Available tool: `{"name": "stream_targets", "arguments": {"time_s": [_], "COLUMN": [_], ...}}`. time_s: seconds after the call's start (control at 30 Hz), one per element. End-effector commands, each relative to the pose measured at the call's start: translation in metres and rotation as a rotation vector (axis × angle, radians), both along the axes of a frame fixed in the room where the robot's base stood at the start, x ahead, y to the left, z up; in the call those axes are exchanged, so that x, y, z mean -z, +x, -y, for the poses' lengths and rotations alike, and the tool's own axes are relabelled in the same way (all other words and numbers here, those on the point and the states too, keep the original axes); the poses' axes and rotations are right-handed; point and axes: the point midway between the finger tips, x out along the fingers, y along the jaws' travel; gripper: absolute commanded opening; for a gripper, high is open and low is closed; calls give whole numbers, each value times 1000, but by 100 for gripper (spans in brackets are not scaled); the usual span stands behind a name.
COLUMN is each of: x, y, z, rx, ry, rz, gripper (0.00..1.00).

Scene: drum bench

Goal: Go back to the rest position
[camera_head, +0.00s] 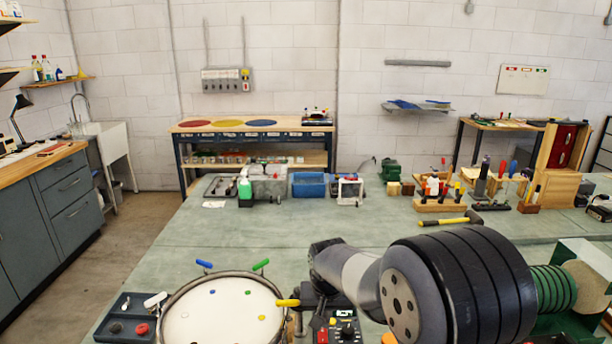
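My arm reaches in from the lower right, over the green bench (330,228). Its grey link ends in a dark wrist joint beside the right edge of the drum. My gripper (309,298) seems to be the dark part below that wrist; its fingers cannot be made out. The drum (222,308) has a white head with small coloured dots and a metal rim. A blue handle (204,264), a green handle (261,264) and a yellow handle (288,303) stick out around the rim.
A dark tray (118,328) with small parts lies left of the drum. A control box (344,330) stands at its right. A yellow-and-black hammer (450,219) lies behind my arm. Bottles, a blue bin (308,184) and tool racks line the bench's back edge. The bench middle is clear.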

Motion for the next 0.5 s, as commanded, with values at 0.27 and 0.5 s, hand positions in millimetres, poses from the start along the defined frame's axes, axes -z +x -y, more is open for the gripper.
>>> {"name": "stream_targets", "arguments": {"time_s": [0.27, 0.5], "x": [-40, -13], "y": [-21, -8], "z": [0, 0], "rx": [-1, 0], "ry": [1, -2], "rz": [2, -6], "gripper": [0, 0]}}
